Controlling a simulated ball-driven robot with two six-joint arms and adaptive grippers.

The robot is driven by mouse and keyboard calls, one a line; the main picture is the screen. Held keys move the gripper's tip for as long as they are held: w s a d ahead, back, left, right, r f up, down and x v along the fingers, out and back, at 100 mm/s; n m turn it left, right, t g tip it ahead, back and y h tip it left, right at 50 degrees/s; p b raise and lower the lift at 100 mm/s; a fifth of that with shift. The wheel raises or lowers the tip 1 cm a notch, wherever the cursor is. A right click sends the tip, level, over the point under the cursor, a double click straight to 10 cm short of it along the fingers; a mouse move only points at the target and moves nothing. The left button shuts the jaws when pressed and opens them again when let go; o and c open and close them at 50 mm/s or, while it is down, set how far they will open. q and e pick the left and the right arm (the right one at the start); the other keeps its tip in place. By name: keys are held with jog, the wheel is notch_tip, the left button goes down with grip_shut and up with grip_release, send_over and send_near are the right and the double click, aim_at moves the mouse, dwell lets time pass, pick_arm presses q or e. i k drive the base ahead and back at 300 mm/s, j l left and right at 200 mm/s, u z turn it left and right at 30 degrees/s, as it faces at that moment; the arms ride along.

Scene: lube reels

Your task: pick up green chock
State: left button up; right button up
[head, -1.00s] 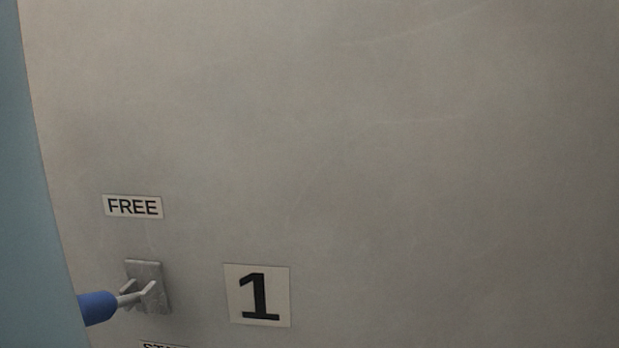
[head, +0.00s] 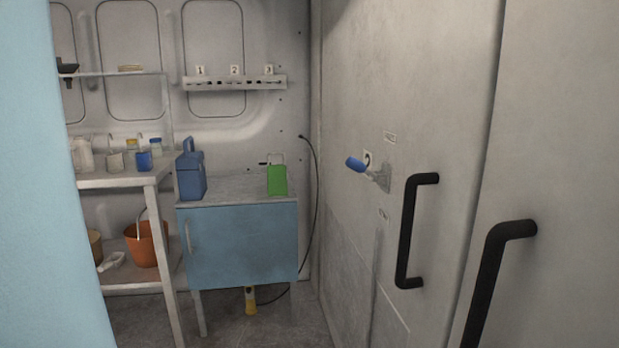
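A green block-shaped object with a thin handle loop on top, which looks like the green chock (head: 277,181), stands on the grey top of a blue cabinet (head: 243,246) at the far end of the room. It sits near the right end of that top, to the right of a dark blue canister (head: 190,175). Neither of my grippers shows in the head view, so I cannot see their state.
A shelf table (head: 120,182) with jars and an orange bucket (head: 146,244) stands left of the cabinet. A wall with black handles (head: 410,232) and a blue-ended lever (head: 356,164) runs along the right. A light blue surface fills the left edge. Some floor shows ahead.

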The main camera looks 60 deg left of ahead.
aim_at(277, 181)
jog(key=u, duration=2.1)
jog(key=k+j, duration=0.1)
jog(key=i+j, duration=0.55)
jog(key=i+u, duration=0.05)
jog(key=i, duration=0.05)
